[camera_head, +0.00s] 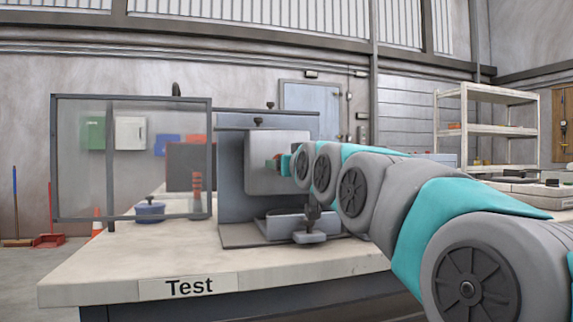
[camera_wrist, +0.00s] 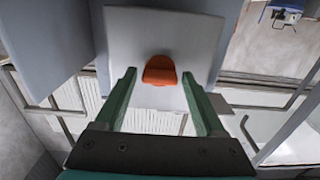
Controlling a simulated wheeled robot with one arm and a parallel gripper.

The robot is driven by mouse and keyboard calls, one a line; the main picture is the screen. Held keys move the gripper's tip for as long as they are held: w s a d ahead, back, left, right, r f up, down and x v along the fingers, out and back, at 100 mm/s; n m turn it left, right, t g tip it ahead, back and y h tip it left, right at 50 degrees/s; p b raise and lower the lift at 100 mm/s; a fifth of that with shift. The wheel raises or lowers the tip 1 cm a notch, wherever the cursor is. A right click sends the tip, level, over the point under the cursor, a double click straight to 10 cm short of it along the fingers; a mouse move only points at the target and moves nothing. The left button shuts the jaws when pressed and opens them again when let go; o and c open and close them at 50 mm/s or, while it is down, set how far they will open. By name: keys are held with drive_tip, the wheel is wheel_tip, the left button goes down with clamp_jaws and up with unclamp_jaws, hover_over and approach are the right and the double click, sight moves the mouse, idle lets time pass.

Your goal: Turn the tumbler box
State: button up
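The tumbler box (camera_head: 262,180) is a pale grey box on the front of a grey upright machine (camera_head: 232,200) on the bench. In the wrist view its pale face (camera_wrist: 125,45) carries an orange knob (camera_wrist: 160,70). My gripper (camera_head: 280,163) is at the box's right side in the head view, where it partly hides the knob. In the wrist view my gripper's green fingers (camera_wrist: 158,84) are open, one on each side of the knob, with gaps visible on both sides. How deep the fingertips reach over the knob is unclear.
The bench (camera_head: 110,270) bears a "Test" label (camera_head: 190,287). A framed clear panel (camera_head: 80,160) stands left of the machine, with a blue lidded pot (camera_head: 149,211) behind it. A small grey fixture (camera_head: 290,225) sits below the box. White shelves (camera_head: 500,131) stand far right.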

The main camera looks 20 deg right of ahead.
drive_tip(key=shift+o, duration=0.8)
drive_tip(key=s, duration=0.8)
